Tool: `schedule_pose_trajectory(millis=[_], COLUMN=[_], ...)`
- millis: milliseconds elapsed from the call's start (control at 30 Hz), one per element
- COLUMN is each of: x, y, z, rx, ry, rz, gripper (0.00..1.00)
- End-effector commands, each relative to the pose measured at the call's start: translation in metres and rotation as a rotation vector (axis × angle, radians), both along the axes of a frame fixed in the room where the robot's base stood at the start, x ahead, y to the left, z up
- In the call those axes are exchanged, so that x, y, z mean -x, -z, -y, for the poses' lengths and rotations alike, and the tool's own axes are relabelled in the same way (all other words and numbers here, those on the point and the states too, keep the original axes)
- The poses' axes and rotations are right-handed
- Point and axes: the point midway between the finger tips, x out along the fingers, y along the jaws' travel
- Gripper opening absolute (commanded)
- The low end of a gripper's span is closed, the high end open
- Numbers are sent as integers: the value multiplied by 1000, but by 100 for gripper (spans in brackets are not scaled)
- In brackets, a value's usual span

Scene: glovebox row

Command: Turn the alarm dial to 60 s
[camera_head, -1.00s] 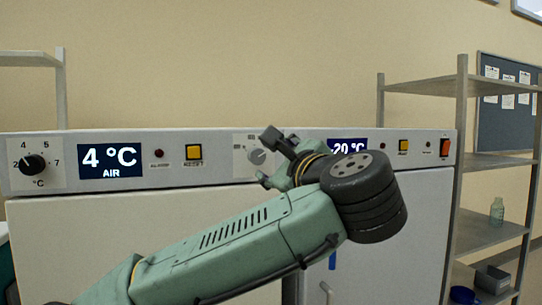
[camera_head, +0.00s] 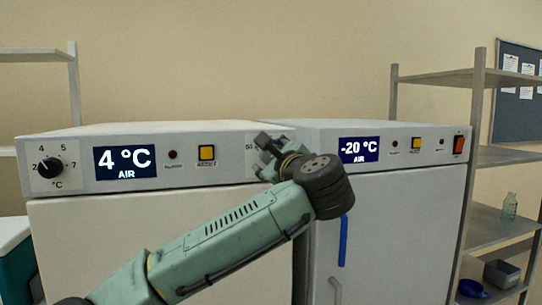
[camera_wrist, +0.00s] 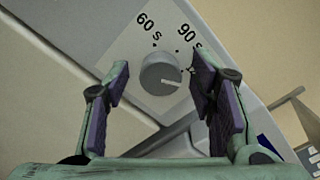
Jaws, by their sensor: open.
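The alarm dial (camera_wrist: 162,73) is a round grey knob on a pale square plate, seen in the wrist view. Its plate reads "60 s" at upper left and "90 s" at upper right; a third label at right is partly covered. The knob's light pointer line points right and slightly down, away from "60 s". My gripper (camera_wrist: 160,78) is open, with one finger on each side of the dial in the picture; contact is not visible. In the head view my gripper (camera_head: 263,156) covers the dial, and only an edge of the plate shows.
The left cabinet panel has a temperature dial (camera_head: 49,168), a "4 °C" display (camera_head: 125,161) and a yellow button (camera_head: 207,153). The right cabinet has a "-20 °C" display (camera_head: 359,150), another yellow button (camera_head: 416,144), an orange switch (camera_head: 459,144) and a blue handle (camera_head: 343,241).

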Motion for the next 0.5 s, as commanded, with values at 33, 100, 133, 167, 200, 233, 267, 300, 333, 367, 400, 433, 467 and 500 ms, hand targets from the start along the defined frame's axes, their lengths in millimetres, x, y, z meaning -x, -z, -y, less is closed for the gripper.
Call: schedule_pose_trajectory(millis=[33,100,133,167,200,233,267,300,333,367,400,433,467,500], x=[0,0,0,0,0,0,0,0,0,0,0,0,0,0], y=[0,0,0,0,0,0,0,0,0,0,0,0,0,0], z=[0,0,0,0,0,0,0,0,0,0,0,0,0,0], rx=[0,0,0,0,0,0,0,0,0,0,0,0,0,0], ry=[0,0,0,0,0,0,0,0,0,0,0,0,1,0], rz=[0,0,0,0,0,0,0,0,0,0,0,0,1,0], gripper=[51,51,49,47,44,42,40,37,35,33,31,29,27,24])
